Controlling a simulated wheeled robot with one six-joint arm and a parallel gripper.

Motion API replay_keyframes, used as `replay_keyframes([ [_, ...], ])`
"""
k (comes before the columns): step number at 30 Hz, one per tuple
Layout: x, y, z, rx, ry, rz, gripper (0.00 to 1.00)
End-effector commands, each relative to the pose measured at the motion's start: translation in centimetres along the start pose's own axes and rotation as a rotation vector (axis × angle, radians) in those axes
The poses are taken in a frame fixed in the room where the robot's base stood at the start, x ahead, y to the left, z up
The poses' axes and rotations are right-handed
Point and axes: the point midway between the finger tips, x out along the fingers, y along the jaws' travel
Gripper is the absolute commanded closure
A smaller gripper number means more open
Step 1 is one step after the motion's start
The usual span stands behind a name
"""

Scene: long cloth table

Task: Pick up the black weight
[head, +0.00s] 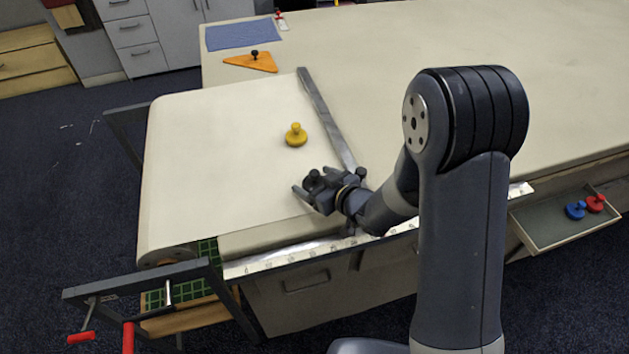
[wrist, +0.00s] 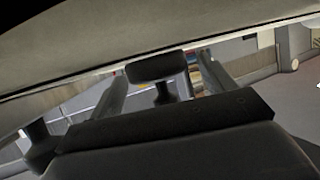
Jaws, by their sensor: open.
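The black weight (head: 313,178) is a dark disc with a knob. It stands on the pale cloth table near its front edge, partly hidden by my gripper. My gripper (head: 309,187) is low over the cloth, with its fingers open on either side of the weight. The wrist view looks upside down, with the table surface along the top. There, the weight's dark base and stem (wrist: 155,69) show between the two grey fingers (wrist: 163,82). I cannot tell whether either finger touches it.
A yellow weight (head: 296,136) stands just behind my gripper. A long metal strip (head: 325,115) crosses the cloth nearby. An orange triangle (head: 252,62) with a black knob and a blue cloth (head: 243,34) lie farther back. An open drawer (head: 550,222) holds blue and red weights. The cloth's left side is clear.

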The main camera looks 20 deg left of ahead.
Motion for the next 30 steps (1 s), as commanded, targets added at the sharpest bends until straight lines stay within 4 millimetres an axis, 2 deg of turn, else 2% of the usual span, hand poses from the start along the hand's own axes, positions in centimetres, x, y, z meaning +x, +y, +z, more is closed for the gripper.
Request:
replay_keyframes([
  [3,0.63,0.01,0.02,0.001,-0.001,0.001,0.21],
  [10,0.69,0.02,0.03,0.000,0.000,0.001,0.21],
  [30,0.66,0.01,0.03,0.000,-0.001,0.001,0.76],
])
